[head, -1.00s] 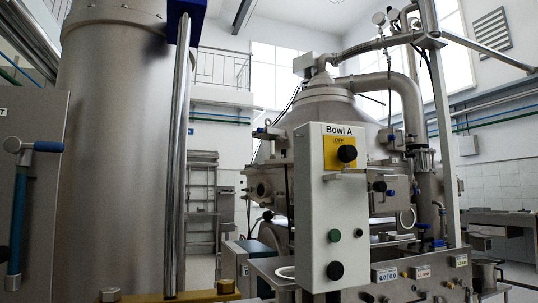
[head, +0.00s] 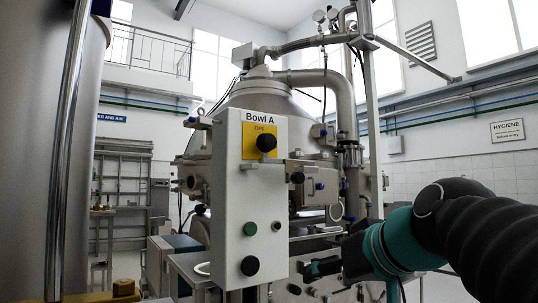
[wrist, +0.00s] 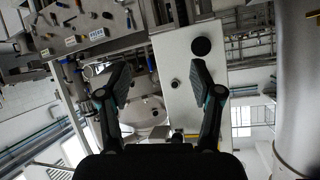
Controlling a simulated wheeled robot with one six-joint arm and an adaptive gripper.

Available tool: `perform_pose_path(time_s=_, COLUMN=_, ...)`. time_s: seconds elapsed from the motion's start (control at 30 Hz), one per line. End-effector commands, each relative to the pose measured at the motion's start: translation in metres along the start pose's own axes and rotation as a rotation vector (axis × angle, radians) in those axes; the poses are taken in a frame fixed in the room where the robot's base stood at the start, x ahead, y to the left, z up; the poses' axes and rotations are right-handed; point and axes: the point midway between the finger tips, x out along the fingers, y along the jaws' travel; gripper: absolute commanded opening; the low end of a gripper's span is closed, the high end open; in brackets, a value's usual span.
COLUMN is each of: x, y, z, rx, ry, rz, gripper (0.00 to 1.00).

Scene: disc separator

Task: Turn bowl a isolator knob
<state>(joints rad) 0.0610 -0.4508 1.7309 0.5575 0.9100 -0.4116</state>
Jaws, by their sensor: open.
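The Bowl A control box (head: 225,215) is a tall pale panel. Near its top a black isolator knob (head: 266,142) sits on a yellow plate (head: 251,145) marked OFF. Below are a green button (head: 250,229) and a large black knob (head: 250,266). My gripper (head: 312,268) has come in from the right and is low, just right of the box in the head view. In the wrist view its fingers (wrist: 158,78) are spread and empty. The box (wrist: 180,75) shows there upside down with the lower black knob (wrist: 200,47); the isolator knob cannot be made out.
The steel separator (head: 270,95) with its pipes stands behind the box. A large steel cylinder (head: 30,150) and bright vertical pole (head: 68,150) stand at left.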

Motion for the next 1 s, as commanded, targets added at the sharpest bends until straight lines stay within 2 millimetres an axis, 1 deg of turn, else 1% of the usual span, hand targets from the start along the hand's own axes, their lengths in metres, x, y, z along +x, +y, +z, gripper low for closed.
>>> perform_pose_path(time_s=0.03, x=-0.006, y=-0.006, z=-0.035, rx=-0.024, ry=0.063, rz=-0.029, gripper=0.65)
perform_pose_path(time_s=0.07, x=-0.012, y=-0.011, z=-0.056, rx=-0.041, ry=0.101, rz=-0.048, gripper=0.65)
perform_pose_path(time_s=0.1, x=-0.019, y=-0.017, z=-0.081, rx=-0.064, ry=0.151, rz=-0.073, gripper=0.65)
perform_pose_path(time_s=0.2, x=-0.039, y=-0.031, z=-0.134, rx=-0.121, ry=0.265, rz=-0.125, gripper=0.65)
perform_pose_path(time_s=0.3, x=-0.057, y=-0.044, z=-0.173, rx=-0.170, ry=0.357, rz=-0.165, gripper=0.65)
perform_pose_path(time_s=0.33, x=-0.062, y=-0.047, z=-0.181, rx=-0.183, ry=0.378, rz=-0.173, gripper=0.65)
perform_pose_path(time_s=0.4, x=-0.071, y=-0.052, z=-0.197, rx=-0.206, ry=0.420, rz=-0.191, gripper=0.65)
perform_pose_path(time_s=0.47, x=-0.077, y=-0.056, z=-0.206, rx=-0.221, ry=0.444, rz=-0.199, gripper=0.65)
perform_pose_path(time_s=0.57, x=-0.081, y=-0.059, z=-0.214, rx=-0.233, ry=0.465, rz=-0.208, gripper=0.65)
perform_pose_path(time_s=0.63, x=-0.078, y=-0.061, z=-0.217, rx=-0.235, ry=0.468, rz=-0.210, gripper=0.65)
perform_pose_path(time_s=0.77, x=-0.065, y=-0.065, z=-0.224, rx=-0.234, ry=0.466, rz=-0.211, gripper=0.65)
perform_pose_path(time_s=1.0, x=-0.027, y=-0.076, z=-0.242, rx=-0.234, ry=0.464, rz=-0.212, gripper=0.65)
